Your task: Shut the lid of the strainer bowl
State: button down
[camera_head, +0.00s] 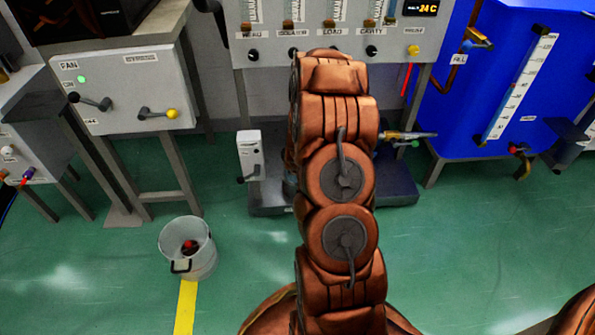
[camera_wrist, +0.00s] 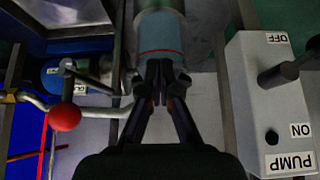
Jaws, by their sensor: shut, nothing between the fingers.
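In the head view my own arm covers the gripper and the strainer area.
A white PUMP box with a lever (camera_wrist: 275,95) stands close on the right in the wrist view. A red-knobbed lever (camera_wrist: 64,117) is on the left. In the head view, a bucket (camera_head: 204,262) stands on the green floor, left of my arm. A blue tank (camera_head: 450,110) is at right.

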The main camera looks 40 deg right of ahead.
jog(key=p+v, duration=0.5)
jog(key=v, duration=0.6)
jog(key=shift+s+a+f, duration=0.25)
jog(key=shift+s+f, duration=0.1)
jog(key=shift+s, duration=0.05)
jog(key=s+a+p, duration=0.1)
jog(key=p, duration=0.4)
jog(key=shift+s+r, duration=0.1)
jog(key=shift+r, duration=0.25)
jog(key=shift+p, duration=0.3)
